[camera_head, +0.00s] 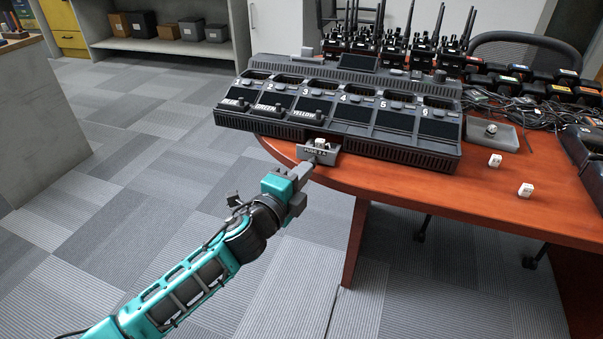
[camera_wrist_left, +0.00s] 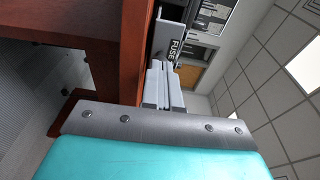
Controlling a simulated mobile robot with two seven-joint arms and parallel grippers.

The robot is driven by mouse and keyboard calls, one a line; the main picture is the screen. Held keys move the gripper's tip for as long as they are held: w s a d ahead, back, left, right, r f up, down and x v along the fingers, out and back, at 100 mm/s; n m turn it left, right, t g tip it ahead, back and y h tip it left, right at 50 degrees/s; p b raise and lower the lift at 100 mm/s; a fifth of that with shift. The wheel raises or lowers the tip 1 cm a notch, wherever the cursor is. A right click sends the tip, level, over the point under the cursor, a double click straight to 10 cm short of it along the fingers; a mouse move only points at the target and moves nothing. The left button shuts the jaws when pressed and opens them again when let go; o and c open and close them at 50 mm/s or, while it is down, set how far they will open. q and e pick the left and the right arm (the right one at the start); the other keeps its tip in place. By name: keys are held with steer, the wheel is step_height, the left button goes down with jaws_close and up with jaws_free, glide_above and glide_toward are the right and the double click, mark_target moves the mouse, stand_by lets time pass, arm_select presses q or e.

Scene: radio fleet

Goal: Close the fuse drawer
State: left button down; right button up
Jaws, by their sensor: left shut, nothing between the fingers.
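The fuse drawer (camera_head: 325,155) is a small grey drawer with a "FUSE" label, at the front of the dark charger unit (camera_head: 410,147). It sticks out from the charger front, and a small white piece shows in it behind the front plate. My left gripper (camera_head: 308,168) is shut and empty, with its fingertips at the drawer front. In the left wrist view the shut fingers (camera_wrist_left: 163,85) point at the labelled drawer front (camera_wrist_left: 175,50); I cannot tell whether they touch it. My right gripper is not in view.
The charger stands on a red-brown wooden table (camera_head: 450,190), with the drawer near its rounded left edge. Several radios and cables are behind. The floor left of the table is clear.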

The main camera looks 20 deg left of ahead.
mark_target(310, 154)
arm_select(q)
steer(key=w, duration=0.6)
steer(key=shift+w+d, duration=0.1)
steer(key=shift+w, duration=0.25)
steer(key=shift+w+r, duration=0.1)
steer(key=shift+r, duration=0.15)
